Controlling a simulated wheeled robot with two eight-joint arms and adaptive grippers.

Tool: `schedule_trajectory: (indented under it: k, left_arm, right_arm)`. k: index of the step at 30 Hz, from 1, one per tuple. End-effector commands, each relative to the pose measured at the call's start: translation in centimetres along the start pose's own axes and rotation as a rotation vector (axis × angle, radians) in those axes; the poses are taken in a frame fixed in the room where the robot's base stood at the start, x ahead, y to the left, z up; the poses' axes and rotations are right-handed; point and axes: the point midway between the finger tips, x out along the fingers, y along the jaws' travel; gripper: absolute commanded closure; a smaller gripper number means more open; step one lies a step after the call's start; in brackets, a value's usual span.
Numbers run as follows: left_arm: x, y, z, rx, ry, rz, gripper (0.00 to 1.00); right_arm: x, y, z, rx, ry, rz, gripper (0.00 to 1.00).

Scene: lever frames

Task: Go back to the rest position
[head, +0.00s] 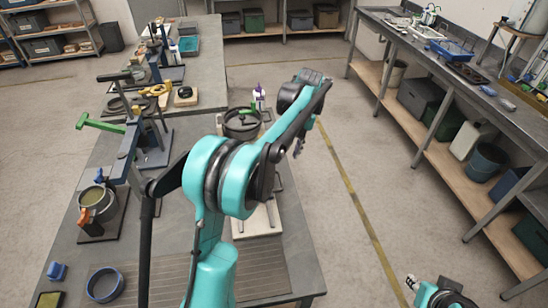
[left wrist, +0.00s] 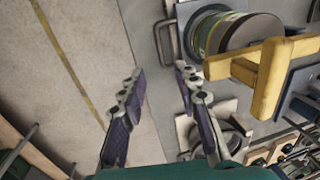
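My left arm crosses the middle of the head view. Its gripper (head: 298,148) hangs past the right edge of the workbench, over the floor side, partly hidden by my own wrist. In the left wrist view the two purple-padded fingers (left wrist: 161,74) stand apart with nothing between them. Bare floor and the bench edge show behind the gap. My right gripper (head: 432,292) is at the bottom right of the head view, low over the floor and cut off by the frame. Its opening is too small to tell.
A yellow handle (left wrist: 262,78) shows right of the fingers. A long shelved counter (head: 455,110) stands right, across open floor.

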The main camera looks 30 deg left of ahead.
Motion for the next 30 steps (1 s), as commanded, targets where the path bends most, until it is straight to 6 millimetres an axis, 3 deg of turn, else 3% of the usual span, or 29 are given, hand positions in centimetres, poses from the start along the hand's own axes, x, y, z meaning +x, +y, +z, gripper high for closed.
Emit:
schedule_trajectory:
  k: [7,11,16,21,26,30]
  left_arm:
    - [-0.2,-0.1,0.2,0.006,0.005,0.004,0.68]
    - [-1.5,-0.7,1.9,0.048,0.039,0.036,0.68]
    - [-3.7,-2.5,6.7,0.162,0.141,0.119,0.68]
    - [-4.5,-4.4,12.2,0.285,0.263,0.203,0.68]
    - [-3.6,-6.2,17.2,0.394,0.387,0.271,0.68]
    - [-1.7,-7.5,21.3,0.48,0.496,0.32,0.68]
  right_arm:
    - [0.0,0.0,0.0,0.0,0.0,0.0,0.68]
    - [0.0,0.0,0.0,0.0,0.0,0.0,0.68]
    - [0.0,0.0,0.0,0.0,0.0,0.0,0.68]
    - [0.0,0.0,0.0,0.0,0.0,0.0,0.68]
    - [0.0,0.0,0.0,0.0,0.0,0.0,0.68]
    - [0.0,0.0,0.0,0.0,0.0,0.0,0.68]
